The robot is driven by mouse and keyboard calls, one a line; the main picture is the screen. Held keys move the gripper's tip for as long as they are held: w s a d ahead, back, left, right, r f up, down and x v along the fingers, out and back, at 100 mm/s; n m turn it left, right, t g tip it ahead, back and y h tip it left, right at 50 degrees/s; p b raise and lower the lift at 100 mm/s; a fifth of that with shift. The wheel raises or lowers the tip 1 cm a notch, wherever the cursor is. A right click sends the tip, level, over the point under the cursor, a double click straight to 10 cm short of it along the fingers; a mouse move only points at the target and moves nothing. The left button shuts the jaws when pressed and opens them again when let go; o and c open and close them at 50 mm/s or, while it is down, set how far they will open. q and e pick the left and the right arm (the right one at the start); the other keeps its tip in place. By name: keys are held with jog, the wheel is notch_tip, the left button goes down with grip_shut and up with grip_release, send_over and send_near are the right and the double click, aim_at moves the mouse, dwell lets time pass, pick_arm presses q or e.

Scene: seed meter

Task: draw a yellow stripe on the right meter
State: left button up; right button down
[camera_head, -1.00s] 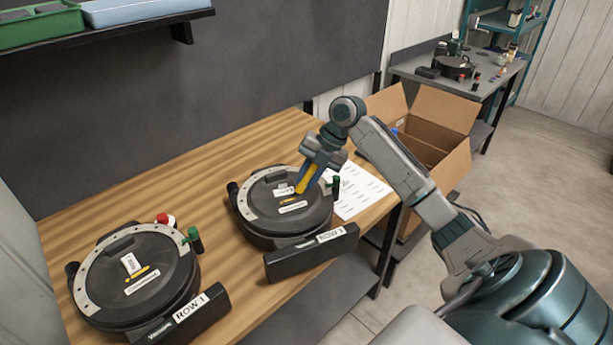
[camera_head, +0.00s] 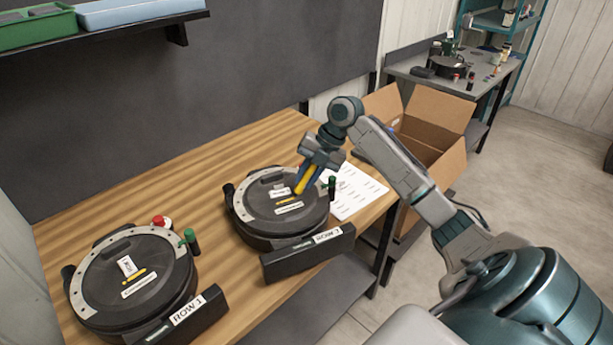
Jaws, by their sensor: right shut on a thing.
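The right meter (camera_head: 262,215) is a round black seed meter with a pale rim, lying on the wooden bench. A short yellow stripe (camera_head: 288,201) shows on its lid near white labels. My right gripper (camera_head: 311,172) is shut on a yellow marker (camera_head: 303,183) and holds it tilted over the right side of that lid. I cannot tell whether the marker's tip touches the lid. The left meter (camera_head: 112,293) is alike and bears a yellow stripe (camera_head: 133,276) too. My left gripper is not in view.
An open cardboard box (camera_head: 440,120) is beyond the bench's right end. A red-capped item (camera_head: 160,221) stands by the left meter.

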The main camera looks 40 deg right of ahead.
jog(key=shift+r+p, duration=2.25)
jog(key=shift+r, duration=0.75)
jog(key=shift+f, duration=0.15)
